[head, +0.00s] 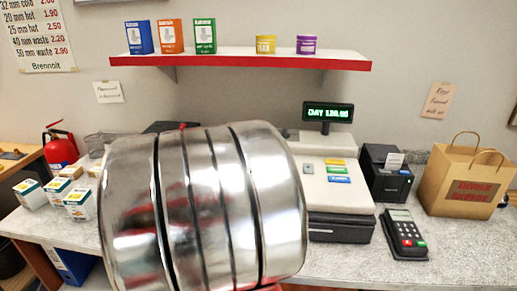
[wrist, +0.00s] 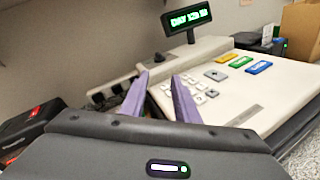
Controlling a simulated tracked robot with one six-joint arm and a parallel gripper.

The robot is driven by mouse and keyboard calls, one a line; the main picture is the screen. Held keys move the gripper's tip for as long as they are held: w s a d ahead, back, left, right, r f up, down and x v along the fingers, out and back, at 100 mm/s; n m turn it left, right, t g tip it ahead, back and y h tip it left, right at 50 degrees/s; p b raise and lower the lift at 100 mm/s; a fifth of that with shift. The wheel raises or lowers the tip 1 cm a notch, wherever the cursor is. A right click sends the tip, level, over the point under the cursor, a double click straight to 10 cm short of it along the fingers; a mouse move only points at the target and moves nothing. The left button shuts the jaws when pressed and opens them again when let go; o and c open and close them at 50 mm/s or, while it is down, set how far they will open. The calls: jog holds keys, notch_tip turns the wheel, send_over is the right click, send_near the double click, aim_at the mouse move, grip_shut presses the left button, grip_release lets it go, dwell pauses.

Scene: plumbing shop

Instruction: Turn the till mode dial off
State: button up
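The till (head: 338,188) stands on the counter, its left part hidden in the head view by my arm. Its green display (head: 328,112) is lit and seems to read "DAY" with a figure; it also shows in the wrist view (wrist: 191,18). A small dark knob (wrist: 159,59), which looks like the mode dial, sits on the till's raised back part, left below the display. Its pointer setting is too small to read. My gripper (wrist: 160,77) is open and empty, its two purple fingers apart, pointing toward the knob, left of the white keys (wrist: 193,92). The head view hides it.
A card terminal (head: 405,234), a receipt printer (head: 386,172) and a paper bag (head: 465,182) stand right of the till. Small boxes (head: 78,204) stand at the left. A shelf (head: 240,60) with several packages hangs above. Dark objects (wrist: 30,130) lie left of my gripper.

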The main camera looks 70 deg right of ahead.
jog(key=w+a+f+m+t+y, duration=0.2)
jog(key=a+y, duration=0.3)
jog(key=a, duration=1.2)
jog(key=w+a+f+m+t+y, duration=0.2)
jog(key=w+a+m+t+y, duration=0.1)
jog(key=a, duration=1.5)
jog(key=w+a+f+m+t+y, duration=0.2)
jog(key=a+m+y, duration=0.4)
jog(key=a, duration=1.2)
jog(key=w+t+y, duration=0.1)
jog(key=w+y, duration=0.1)
jog(key=shift+w+a+y, duration=0.25)
jog(key=shift+w+y, duration=0.05)
jog(key=shift+s, duration=0.1)
